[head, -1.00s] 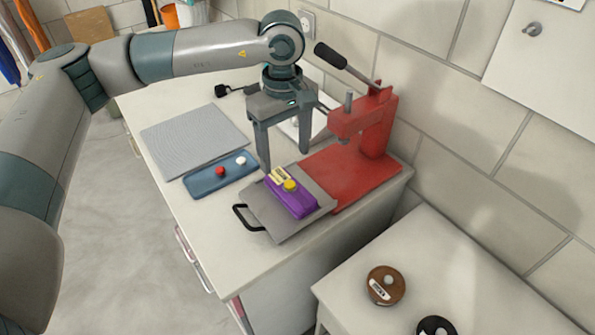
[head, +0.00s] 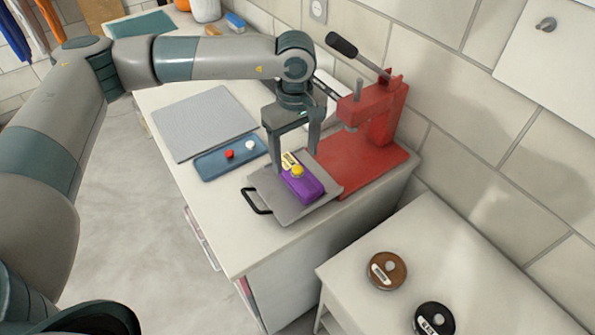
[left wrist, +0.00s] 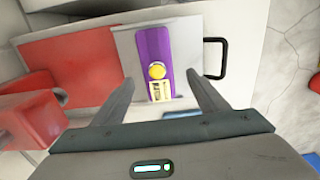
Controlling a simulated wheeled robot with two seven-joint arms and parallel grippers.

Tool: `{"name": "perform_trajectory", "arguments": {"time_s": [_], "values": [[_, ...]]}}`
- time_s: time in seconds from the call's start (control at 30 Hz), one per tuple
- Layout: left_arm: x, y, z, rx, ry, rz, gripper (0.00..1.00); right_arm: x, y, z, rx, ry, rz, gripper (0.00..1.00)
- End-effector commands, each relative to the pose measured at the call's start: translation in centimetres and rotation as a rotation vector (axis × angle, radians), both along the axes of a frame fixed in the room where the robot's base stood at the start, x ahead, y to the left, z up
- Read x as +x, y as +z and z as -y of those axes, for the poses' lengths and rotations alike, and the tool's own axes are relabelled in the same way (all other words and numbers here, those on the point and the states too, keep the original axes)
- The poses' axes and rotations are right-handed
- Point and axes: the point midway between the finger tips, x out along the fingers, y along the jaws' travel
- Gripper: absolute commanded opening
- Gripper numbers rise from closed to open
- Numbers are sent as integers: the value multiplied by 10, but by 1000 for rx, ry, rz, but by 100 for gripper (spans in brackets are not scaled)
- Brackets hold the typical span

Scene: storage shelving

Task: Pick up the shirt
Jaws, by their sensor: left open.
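Hanging cloth pieces in blue, orange and white (head: 44,22) show at the far upper left of the head view; I cannot tell whether one is the shirt. My left gripper (head: 296,162) is open, fingers pointing down, over a purple block-like item (head: 302,187) with a yellow knob and pale yellow label. In the left wrist view the purple item (left wrist: 154,50) lies between the open fingers (left wrist: 160,82), apart from both. It rests on a grey plate (head: 290,213) with a black handle. My right gripper is not in view.
A red lever press (head: 375,120) stands right beside the gripper, against the tiled wall. A blue tray (head: 215,163) with red and white knobs and a grey ribbed mat (head: 203,122) lie to the left. A lower white table (head: 430,245) holds brown and black round items.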

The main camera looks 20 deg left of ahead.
Motion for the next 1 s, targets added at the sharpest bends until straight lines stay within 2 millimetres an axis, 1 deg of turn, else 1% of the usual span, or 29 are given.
{"name": "perform_trajectory", "arguments": {"time_s": [0.03,0.2,0.47,0.67,0.87,1.0], "values": [[0,-3,0,0,0,-2,67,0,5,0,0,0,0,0],[0,-13,0,0,-1,0,67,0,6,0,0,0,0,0],[0,-13,0,-1,-1,1,67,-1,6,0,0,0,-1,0],[1,-19,1,0,0,-1,67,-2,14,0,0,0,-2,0],[2,-37,4,1,0,-3,67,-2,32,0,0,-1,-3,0],[2,-54,4,1,1,-3,67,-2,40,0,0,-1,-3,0]]}}
